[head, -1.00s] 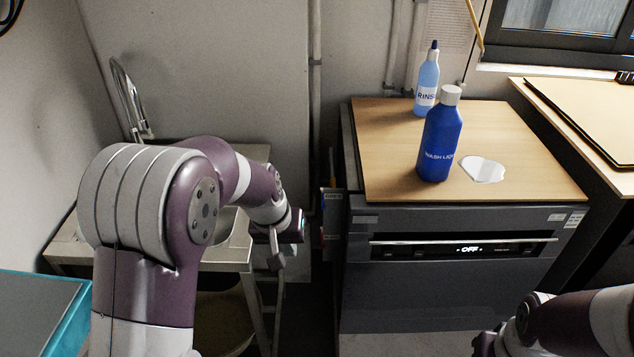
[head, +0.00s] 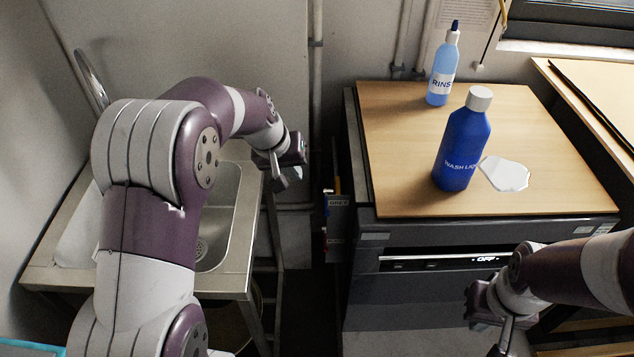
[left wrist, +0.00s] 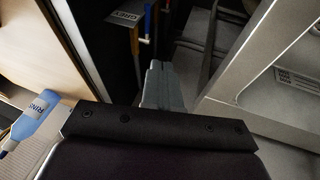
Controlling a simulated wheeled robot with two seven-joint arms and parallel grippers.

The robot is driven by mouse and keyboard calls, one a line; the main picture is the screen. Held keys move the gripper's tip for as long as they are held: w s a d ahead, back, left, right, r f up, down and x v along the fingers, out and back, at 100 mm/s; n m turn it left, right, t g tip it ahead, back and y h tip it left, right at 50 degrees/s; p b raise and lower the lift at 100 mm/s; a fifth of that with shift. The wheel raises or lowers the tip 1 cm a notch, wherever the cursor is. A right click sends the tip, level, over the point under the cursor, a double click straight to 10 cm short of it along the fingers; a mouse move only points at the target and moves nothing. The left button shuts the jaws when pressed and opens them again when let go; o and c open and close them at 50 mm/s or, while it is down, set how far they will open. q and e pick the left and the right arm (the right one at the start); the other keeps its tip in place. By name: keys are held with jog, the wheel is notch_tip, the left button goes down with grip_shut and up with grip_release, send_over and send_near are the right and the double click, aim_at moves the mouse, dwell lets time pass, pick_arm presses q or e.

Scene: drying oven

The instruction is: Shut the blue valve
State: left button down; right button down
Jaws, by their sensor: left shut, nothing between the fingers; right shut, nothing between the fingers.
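I cannot clearly make out a blue valve. A slim blue upright piece (left wrist: 148,20) shows at the top of the left wrist view, beside a labelled dark box; I cannot tell if it is the valve or a handle. In the head view a small blue spot shows in the gap left of the oven, above the box (head: 337,225). My left gripper (head: 281,183) is shut and empty, above the gap between sink and oven; its fingers (left wrist: 158,76) show in the left wrist view, apart from the blue piece. My right gripper (head: 503,340) is shut and empty before the oven front.
The oven (head: 420,292) stands right of the gap, its display reading OFF. On its wooden top (head: 400,150) stand a blue wash bottle (head: 462,148) and a rinse bottle (head: 442,75), near a white puddle (head: 505,174). The sink (head: 225,215) is on the left.

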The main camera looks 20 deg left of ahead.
pick_arm(q)
jog(key=s+d+b+x, duration=0.1)
jog(key=d+x, duration=0.1)
jog(key=x, duration=1)
jog(key=shift+d+f, duration=0.25)
jog(key=shift+f, duration=0.1)
pick_arm(e)
jog(key=shift+s+d+f, duration=0.15)
jog(key=shift+s+f, duration=0.2)
jog(key=shift+f, duration=0.25)
pick_arm(q)
jog(key=shift+w, duration=0.1)
